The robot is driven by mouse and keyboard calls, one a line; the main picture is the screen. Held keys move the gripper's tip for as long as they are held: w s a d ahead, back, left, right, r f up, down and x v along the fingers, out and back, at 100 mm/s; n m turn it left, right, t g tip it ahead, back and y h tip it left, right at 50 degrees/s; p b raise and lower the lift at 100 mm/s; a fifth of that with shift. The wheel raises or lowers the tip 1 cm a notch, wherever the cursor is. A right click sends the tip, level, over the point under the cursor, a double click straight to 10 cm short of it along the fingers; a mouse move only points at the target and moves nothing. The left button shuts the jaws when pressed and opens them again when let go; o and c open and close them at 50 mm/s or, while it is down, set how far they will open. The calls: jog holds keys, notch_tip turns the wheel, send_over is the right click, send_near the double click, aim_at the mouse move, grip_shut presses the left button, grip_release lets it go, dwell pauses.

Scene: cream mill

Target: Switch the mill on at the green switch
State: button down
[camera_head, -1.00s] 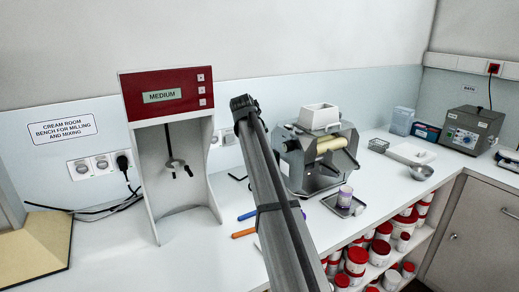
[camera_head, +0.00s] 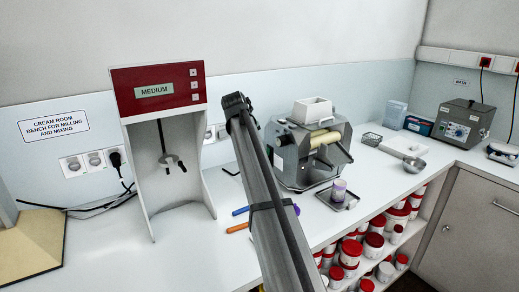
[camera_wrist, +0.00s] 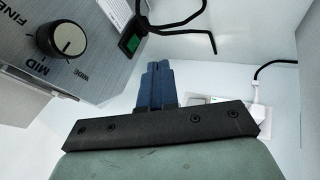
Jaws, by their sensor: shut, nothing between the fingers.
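The mill (camera_head: 312,165) stands on the bench behind my arm, a grey machine with a pale roller and a white hopper on top. In the wrist view its grey panel (camera_wrist: 95,75) fills the upper left, with a dark knob (camera_wrist: 61,40) marked FINE and MID. The green switch (camera_wrist: 131,42) sits in a dark frame at the panel's edge. My gripper (camera_wrist: 157,66) has its blue fingers shut and empty, just right of the switch and lower in the picture. I cannot tell whether they touch anything. My gripper is not distinguishable in the head view.
A red-topped mixer (camera_head: 158,88) marked MEDIUM stands left of my arm. A small tray (camera_head: 338,198) with a jar is in front of the mill. A socket with a white plug (camera_wrist: 257,110) is at right.

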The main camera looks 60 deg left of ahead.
aim_at(268, 151)
jog(key=w+a+f, duration=0.3)
jog(key=w+f, duration=0.5)
jog(key=shift+w+a+f, duration=0.2)
jog(key=shift+a+f, duration=0.1)
jog(key=shift+w, duration=0.1)
jog(key=shift+w+f, duration=0.1)
jog(key=shift+w, duration=0.1)
dwell(0.3)
jog(key=shift+r, duration=0.85)
